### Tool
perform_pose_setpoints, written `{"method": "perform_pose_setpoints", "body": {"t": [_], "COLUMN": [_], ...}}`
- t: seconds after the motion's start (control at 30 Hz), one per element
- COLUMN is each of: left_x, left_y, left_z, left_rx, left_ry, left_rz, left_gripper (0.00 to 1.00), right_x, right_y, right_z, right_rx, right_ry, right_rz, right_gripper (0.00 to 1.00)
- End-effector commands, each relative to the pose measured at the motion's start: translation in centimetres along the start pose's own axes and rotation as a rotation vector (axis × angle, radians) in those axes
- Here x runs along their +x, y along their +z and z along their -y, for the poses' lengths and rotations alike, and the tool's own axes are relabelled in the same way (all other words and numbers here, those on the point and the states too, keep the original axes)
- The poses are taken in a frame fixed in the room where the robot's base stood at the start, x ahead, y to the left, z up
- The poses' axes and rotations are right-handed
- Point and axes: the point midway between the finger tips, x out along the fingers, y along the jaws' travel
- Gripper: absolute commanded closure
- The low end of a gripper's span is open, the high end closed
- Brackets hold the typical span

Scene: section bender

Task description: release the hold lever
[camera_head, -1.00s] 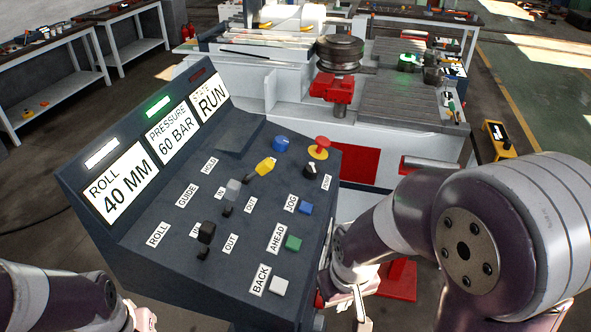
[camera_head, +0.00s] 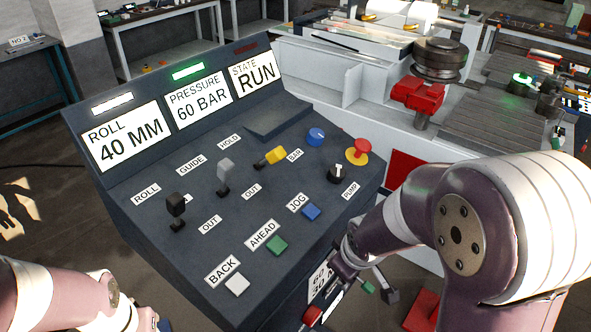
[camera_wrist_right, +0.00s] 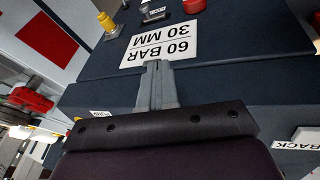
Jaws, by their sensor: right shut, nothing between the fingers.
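The console's hold lever, with a yellow grip (camera_head: 271,156), stands below the HOLD label (camera_head: 229,141) in the head view and leans to the right. Nothing touches it. My right gripper (camera_head: 335,289) is low at the console's right front side, below the sloped top and well away from the lever. In the right wrist view its fingers (camera_wrist_right: 156,84) are shut and empty, in front of a plate (camera_wrist_right: 161,43) reading 60 BAR 30 MM. My left gripper (camera_head: 151,319) is only partly visible at the bottom edge; its jaws cannot be made out.
The black roll lever (camera_head: 175,206) and grey guide lever (camera_head: 225,172) stand left of the yellow one. A blue knob (camera_head: 316,137), a red stop button (camera_head: 358,150) and jog buttons are close by. Displays read 40 MM, 60 BAR and RUN. The bender (camera_head: 439,62) stands behind.

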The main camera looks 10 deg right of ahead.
Motion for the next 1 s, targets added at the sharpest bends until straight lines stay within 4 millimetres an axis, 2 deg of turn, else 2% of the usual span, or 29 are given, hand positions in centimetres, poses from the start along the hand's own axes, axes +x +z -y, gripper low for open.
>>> {"method": "perform_pose_setpoints", "body": {"t": [0.03,0.07,0.1,0.2,0.3,0.4,0.5,0.6,0.87,1.0], "left_x": [1.5,2.1,2.7,4.2,5.3,6.0,6.3,6.3,6.2,5.7], "left_y": [0.2,0.3,0.4,0.5,0.7,0.7,0.8,0.8,0.8,0.7], "left_z": [0.0,0.0,0.0,0.0,0.0,0.0,0.0,0.0,0.0,0.0], "left_rx": [0.0,0.0,0.0,0.0,0.0,0.0,0.0,0.0,0.0,0.0], "left_ry": [0.0,0.0,0.0,0.0,0.0,0.0,0.0,0.0,0.0,0.0], "left_rz": [0.001,0.001,0.001,0.001,0.001,0.001,0.001,0.001,0.001,0.001], "left_gripper": [0.57,0.57,0.57,0.57,0.57,0.57,0.57,0.57,0.57,0.57], "right_x": [1.8,2.2,2.5,1.6,-0.2,-1.9,-3.1,-3.7,-3.9,-3.9], "right_y": [-1.8,-3.3,-5.3,-9.2,-10.7,-10.3,-9.5,-9.1,-9.1,-9.9], "right_z": [-3.0,-4.8,-7.1,-10.4,-10.5,-9.3,-8.2,-7.7,-7.5,-7.4], "right_rx": [-0.245,-0.442,-0.718,-1.381,-1.914,-2.243,-2.396,-2.445,-2.451,-2.449], "right_ry": [0.099,0.18,0.306,0.673,1.075,1.438,1.686,1.798,1.811,1.81], "right_rz": [-0.112,-0.184,-0.272,-0.421,-0.484,-0.493,-0.485,-0.478,-0.478,-0.481], "right_gripper": [1.0,1.0,1.0,1.0,1.0,1.0,1.0,1.0,1.0,1.0]}}
